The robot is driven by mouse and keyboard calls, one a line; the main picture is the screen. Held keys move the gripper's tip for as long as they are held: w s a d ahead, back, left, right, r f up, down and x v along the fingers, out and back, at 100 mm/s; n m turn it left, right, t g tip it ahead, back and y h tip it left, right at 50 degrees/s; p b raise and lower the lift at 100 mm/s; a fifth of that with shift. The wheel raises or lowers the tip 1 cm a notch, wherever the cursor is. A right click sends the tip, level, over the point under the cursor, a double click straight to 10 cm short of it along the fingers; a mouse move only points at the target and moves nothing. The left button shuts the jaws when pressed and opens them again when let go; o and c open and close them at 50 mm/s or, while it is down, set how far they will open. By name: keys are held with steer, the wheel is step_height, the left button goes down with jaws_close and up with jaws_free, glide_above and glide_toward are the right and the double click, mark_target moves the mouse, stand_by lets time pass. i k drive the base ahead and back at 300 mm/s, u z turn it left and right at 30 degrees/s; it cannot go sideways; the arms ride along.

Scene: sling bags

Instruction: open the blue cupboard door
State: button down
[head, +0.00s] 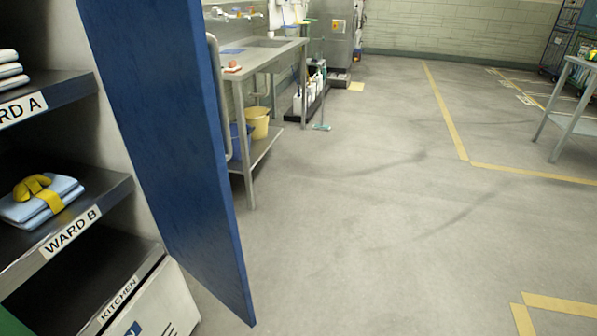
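The blue cupboard door (175,150) stands open in the head view, swung well out from the cupboard's right side. Its flat blue face and narrow free edge show, and its top runs out of the picture. The cupboard's shelves lie uncovered at the left, with a shelf labelled WARD B (112,190) in the middle. My gripper is not in the picture, so whether it touches the door cannot be seen.
Folded blue cloth with a yellow strap (42,203) lies on the middle shelf. A white box (165,308) sits at the cupboard's bottom. A metal sink table (262,55) and yellow bucket (258,122) stand beyond the door.

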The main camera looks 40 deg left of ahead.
mark_target(158, 65)
steer(key=z, duration=0.2)
steer(key=k, duration=0.95)
steer(key=u, duration=1.2)
steer(key=i, duration=0.5)
steer(key=z, duration=0.05)
